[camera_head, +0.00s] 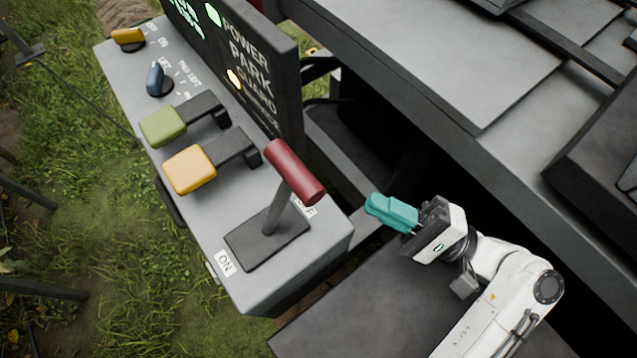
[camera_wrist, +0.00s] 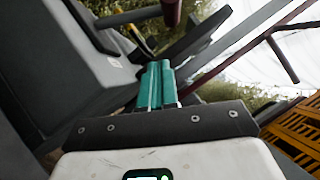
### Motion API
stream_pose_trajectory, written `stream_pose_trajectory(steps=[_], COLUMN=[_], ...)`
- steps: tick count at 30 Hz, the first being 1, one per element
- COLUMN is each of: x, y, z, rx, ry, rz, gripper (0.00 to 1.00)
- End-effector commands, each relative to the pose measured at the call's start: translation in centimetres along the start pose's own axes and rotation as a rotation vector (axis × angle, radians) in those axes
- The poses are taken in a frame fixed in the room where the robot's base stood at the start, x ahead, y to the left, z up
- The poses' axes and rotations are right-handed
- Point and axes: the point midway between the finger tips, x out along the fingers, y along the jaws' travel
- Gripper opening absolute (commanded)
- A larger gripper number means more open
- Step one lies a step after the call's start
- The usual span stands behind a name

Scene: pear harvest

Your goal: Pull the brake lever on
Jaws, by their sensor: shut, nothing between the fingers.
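The brake lever (camera_head: 279,205) stands on the near end of a grey control console. It has a red cylindrical grip (camera_head: 294,171) on a grey shaft, rising from a dark base plate (camera_head: 262,246). The shaft leans towards the OFF label (camera_head: 306,208); the ON label (camera_head: 225,263) is at the plate's other end. My gripper (camera_head: 372,206), with teal fingers, is right of the lever, apart from it, shut and empty. In the wrist view the teal fingers (camera_wrist: 157,82) lie together, and a dark red piece (camera_wrist: 172,11) at the top edge seems to be the grip.
The console (camera_head: 330,245) also carries a yellow pedal-like lever (camera_head: 189,170), a green one (camera_head: 163,126), a blue knob (camera_head: 155,78) and an orange knob (camera_head: 128,36). A dark sign panel (camera_head: 290,75) stands behind the lever. Yellow crates (camera_wrist: 300,130) show in the wrist view.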

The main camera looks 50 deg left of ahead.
Motion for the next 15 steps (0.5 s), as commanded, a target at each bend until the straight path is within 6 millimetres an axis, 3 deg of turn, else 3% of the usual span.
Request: stream_pose_trajectory(steps=[9,15], x=[6.4,8.7], y=[0.0,-0.1], z=[0.1,1.6], rx=[0.000,0.001], ry=[-0.006,-0.003], rz=[0.002,0.003], gripper=[0.00,0.00])
